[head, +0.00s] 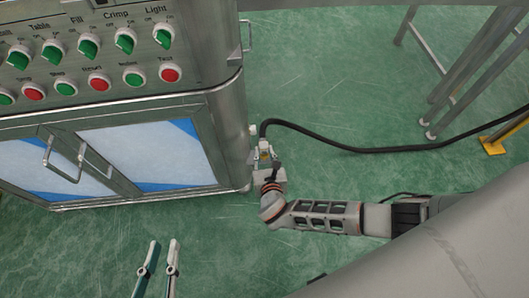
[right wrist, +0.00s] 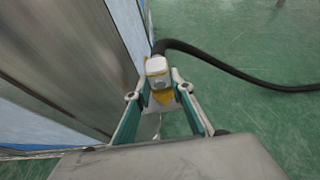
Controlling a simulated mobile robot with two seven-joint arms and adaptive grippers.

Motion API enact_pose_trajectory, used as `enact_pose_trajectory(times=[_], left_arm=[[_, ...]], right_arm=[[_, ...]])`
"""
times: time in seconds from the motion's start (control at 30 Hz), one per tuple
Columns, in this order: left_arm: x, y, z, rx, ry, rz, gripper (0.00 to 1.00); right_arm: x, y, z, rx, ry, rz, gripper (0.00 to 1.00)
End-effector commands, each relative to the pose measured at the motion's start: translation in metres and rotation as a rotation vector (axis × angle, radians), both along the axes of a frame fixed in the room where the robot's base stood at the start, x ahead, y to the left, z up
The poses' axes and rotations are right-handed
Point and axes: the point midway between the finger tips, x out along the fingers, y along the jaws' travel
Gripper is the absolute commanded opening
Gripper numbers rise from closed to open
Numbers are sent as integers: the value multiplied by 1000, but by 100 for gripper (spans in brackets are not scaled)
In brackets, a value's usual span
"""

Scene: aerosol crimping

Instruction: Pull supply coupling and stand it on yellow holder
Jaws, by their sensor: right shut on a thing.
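The supply coupling (head: 264,153) is a small white and yellow piece with a black hose at its far end, close beside the right side of the steel cabinet. My right gripper (head: 263,160) is shut on it. In the right wrist view the coupling (right wrist: 157,66) sits between the fingertips (right wrist: 160,88), with yellow below its white top. I cannot tell whether it is still joined to the cabinet. My left gripper (head: 164,243) is open and empty at the lower left. A yellow piece (head: 493,146) on the floor at the far right may be the holder.
The steel cabinet (head: 222,120) with knobs, buttons and glass doors fills the left. The black hose (head: 350,149) runs right across the green floor. Metal stand legs (head: 440,100) are at the upper right. Open floor (head: 320,80) lies between cabinet and legs.

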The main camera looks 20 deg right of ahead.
Motion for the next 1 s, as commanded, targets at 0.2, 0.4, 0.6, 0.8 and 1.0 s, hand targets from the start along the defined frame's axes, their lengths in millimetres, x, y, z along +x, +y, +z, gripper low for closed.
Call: enact_pose_trajectory(times=[0.2, 0.4, 0.6, 0.8, 1.0], left_arm=[[0, 0, 2, 3, -5, -6, 19], [-1, 0, 1, 8, -5, -13, 19], [-1, 0, 2, 8, -6, -13, 19], [0, 0, 2, 3, -5, -5, 19], [0, 0, 3, 3, -6, -4, 19]], right_arm=[[-6, -1, -5, -2, 14, -1, 0], [-5, -1, -4, -1, 12, 0, 25], [-4, 0, -2, -1, 9, 0, 42], [-2, 0, 1, -1, 3, 0, 42], [-2, 0, 10, 1, 3, 0, 42]])
